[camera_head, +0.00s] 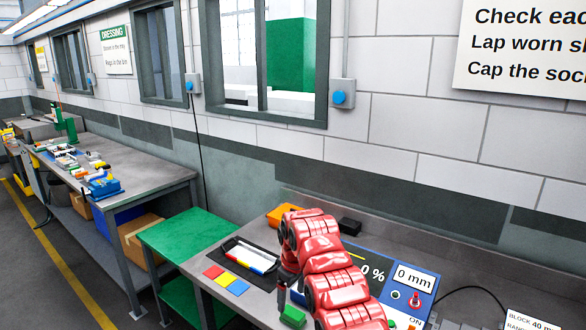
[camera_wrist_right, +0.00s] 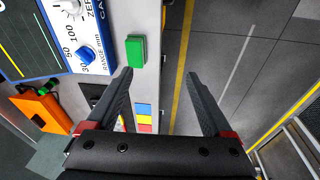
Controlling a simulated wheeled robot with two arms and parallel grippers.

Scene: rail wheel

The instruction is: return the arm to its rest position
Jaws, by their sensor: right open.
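My right arm (camera_head: 330,270) is red and reaches over the workbench in the head view, hiding part of the bench and the instrument. My right gripper (camera_wrist_right: 159,76) shows in the right wrist view with its two dark fingers wide apart and nothing between them. Its fingers hang over the bench's front edge and the floor. A green block (camera_wrist_right: 136,50) lies on the bench close to the tip of one finger, apart from it; it also shows in the head view (camera_head: 293,316) beside the arm. My left gripper is not in view.
A blue instrument (camera_head: 408,283) reading "0 mm" stands right of the arm. An orange object (camera_head: 284,214) and a black block (camera_head: 349,226) lie behind. Left are a tray (camera_head: 236,242) and coloured squares (camera_head: 226,281). A green-topped table (camera_head: 185,233) adjoins the bench.

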